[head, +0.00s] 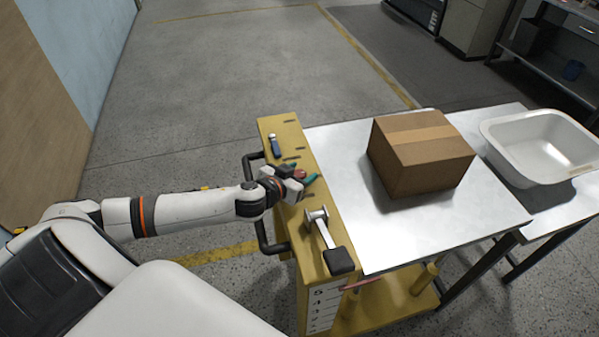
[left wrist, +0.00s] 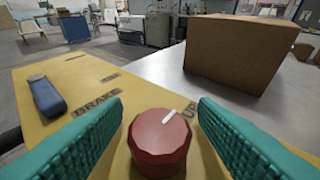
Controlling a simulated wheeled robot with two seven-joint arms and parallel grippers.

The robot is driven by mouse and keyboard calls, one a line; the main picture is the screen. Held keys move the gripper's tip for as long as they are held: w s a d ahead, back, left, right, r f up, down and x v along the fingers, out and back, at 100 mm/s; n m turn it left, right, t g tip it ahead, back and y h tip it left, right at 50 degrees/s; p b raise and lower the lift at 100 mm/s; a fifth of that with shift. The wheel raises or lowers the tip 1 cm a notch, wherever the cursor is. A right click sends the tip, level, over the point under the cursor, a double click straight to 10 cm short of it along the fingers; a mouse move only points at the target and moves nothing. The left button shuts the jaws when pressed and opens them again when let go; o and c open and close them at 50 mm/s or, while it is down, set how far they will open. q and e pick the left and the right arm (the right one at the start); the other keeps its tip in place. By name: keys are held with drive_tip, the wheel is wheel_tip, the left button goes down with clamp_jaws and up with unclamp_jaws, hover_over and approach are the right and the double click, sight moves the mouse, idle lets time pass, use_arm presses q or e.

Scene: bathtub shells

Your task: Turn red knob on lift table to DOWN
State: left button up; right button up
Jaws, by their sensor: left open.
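The red knob (left wrist: 158,143) sits on the yellow top panel of the lift table (head: 321,240). In the left wrist view its white mark points up and right, toward the printed word UP. My left gripper (head: 304,184) is over the panel, with its green fingers apart on either side of the knob. In the left wrist view the open fingers (left wrist: 158,135) flank the knob with gaps visible on both sides. In the head view the knob is mostly hidden by the gripper. My right gripper is not in view.
A blue-handled brake lever (head: 275,145) lies farther along the panel, and a black-handled lever (head: 339,259) is nearer. A cardboard box (head: 421,160) sits on the metal top. A white tub (head: 540,150) stands at right. A black handle rail (head: 262,235) runs along the left edge.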

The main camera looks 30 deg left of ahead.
use_arm(q)
drive_tip(key=c, duration=1)
drive_tip(key=shift+o, duration=0.2)
